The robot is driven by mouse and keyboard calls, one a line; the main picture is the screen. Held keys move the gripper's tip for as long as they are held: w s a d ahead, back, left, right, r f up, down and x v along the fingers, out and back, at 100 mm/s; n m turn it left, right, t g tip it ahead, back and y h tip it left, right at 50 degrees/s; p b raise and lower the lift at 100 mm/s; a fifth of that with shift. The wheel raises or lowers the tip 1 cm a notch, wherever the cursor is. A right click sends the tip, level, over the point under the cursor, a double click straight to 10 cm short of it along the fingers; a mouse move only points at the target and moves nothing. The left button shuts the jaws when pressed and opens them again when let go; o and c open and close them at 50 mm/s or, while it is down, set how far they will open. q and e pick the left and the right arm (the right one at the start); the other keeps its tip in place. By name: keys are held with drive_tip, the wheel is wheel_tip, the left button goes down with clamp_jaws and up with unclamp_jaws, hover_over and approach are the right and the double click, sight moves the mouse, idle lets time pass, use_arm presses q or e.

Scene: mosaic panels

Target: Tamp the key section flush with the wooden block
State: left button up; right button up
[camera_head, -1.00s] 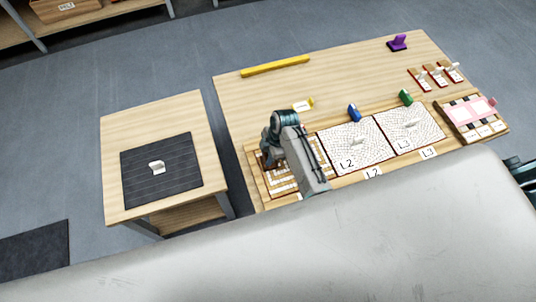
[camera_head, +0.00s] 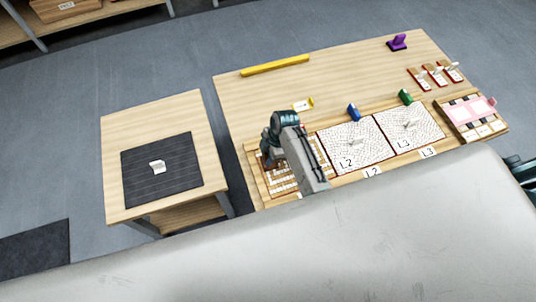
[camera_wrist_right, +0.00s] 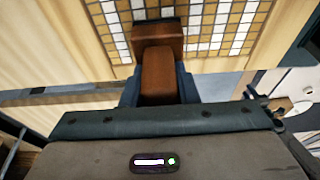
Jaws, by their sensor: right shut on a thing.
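My right gripper (camera_head: 268,156) is over the tan-and-white tiled mosaic panel (camera_head: 288,185) at the left end of the long table. In the right wrist view, the right gripper (camera_wrist_right: 158,88) is shut on a brown wooden block (camera_wrist_right: 158,72). The block's wide end lies over the tiled panel (camera_wrist_right: 210,32); I cannot tell whether it touches the tiles. I cannot tell which tiles are the key section, and my arm and the block hide part of the panel. My left gripper is not in view.
Pebbled panels marked L2 (camera_head: 345,158) and L3 (camera_head: 424,128) lie to the right, with blue (camera_head: 354,112) and green (camera_head: 406,97) pieces behind them. A yellow bar (camera_head: 275,65) lies at the back. A side table (camera_head: 120,110) with a dark mat (camera_head: 135,180) stands left.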

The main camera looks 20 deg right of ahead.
idle(0.9)
drive_tip(key=shift+f+p, duration=0.15)
drive_tip(key=shift+p, duration=0.45)
idle(1.8)
drive_tip(key=shift+r+p, duration=0.6)
drive_tip(key=shift+p, duration=0.15)
wheel_tip(320, 180, up, 6)
drive_tip(key=p, duration=0.6)
drive_tip(key=shift+p, duration=0.3)
drive_tip(key=shift+w+d, duration=0.1)
